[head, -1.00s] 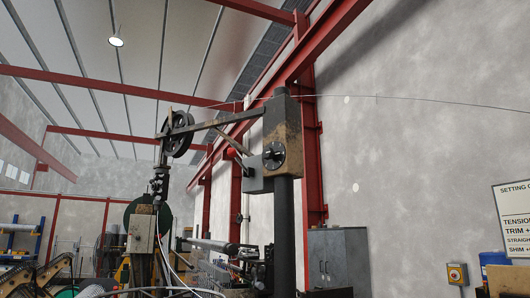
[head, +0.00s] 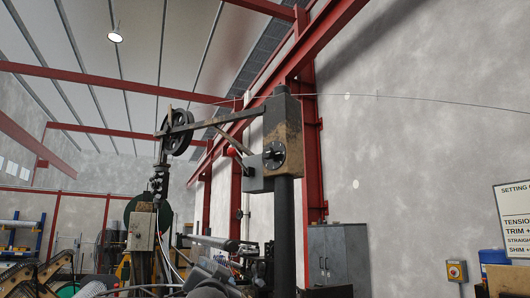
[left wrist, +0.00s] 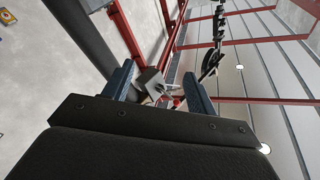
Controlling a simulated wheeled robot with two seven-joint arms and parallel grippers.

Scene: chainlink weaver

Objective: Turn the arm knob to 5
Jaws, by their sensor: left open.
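The arm knob (head: 273,154), a round dark dial with pale marks around it, is on the side of the grey box on the post in the head view. The number it points to is too small to read. A lever with a red ball (head: 231,152) sticks out to its left. In the left wrist view my left gripper (left wrist: 159,88) is open and empty. The grey box (left wrist: 149,82) and the red ball (left wrist: 176,102) show between its fingers, some way off. The knob is not clear there. My right gripper is not in view.
The dark post (head: 284,215) carries a long arm with a wheel (head: 178,132) to the left. A thin wire runs across the top to the right. A grey cabinet (head: 333,257) and a settings sign (head: 515,222) stand along the wall. Space right of the post is clear.

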